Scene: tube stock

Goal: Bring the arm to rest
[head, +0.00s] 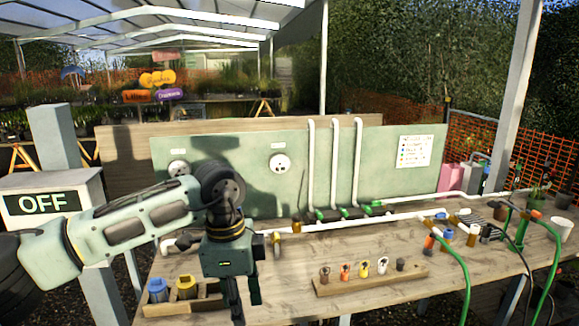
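My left arm comes in from the left edge and bends down at the wrist. My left gripper (245,297) points down over the near left part of the wooden workbench (300,262). Its two dark fingers stand apart with a gap between them, and I see nothing held. It is just right of a small wooden tray (213,304) that holds a blue fitting (157,290) and a yellow fitting (187,287). My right arm and gripper are not in view.
A wooden rack (375,286) with several small coloured fittings lies right of the gripper. White pipes (357,165) run up the green back panel (235,150). Green hoses (462,262) and more fittings crowd the right side. A box marked OFF (45,180) stands at left.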

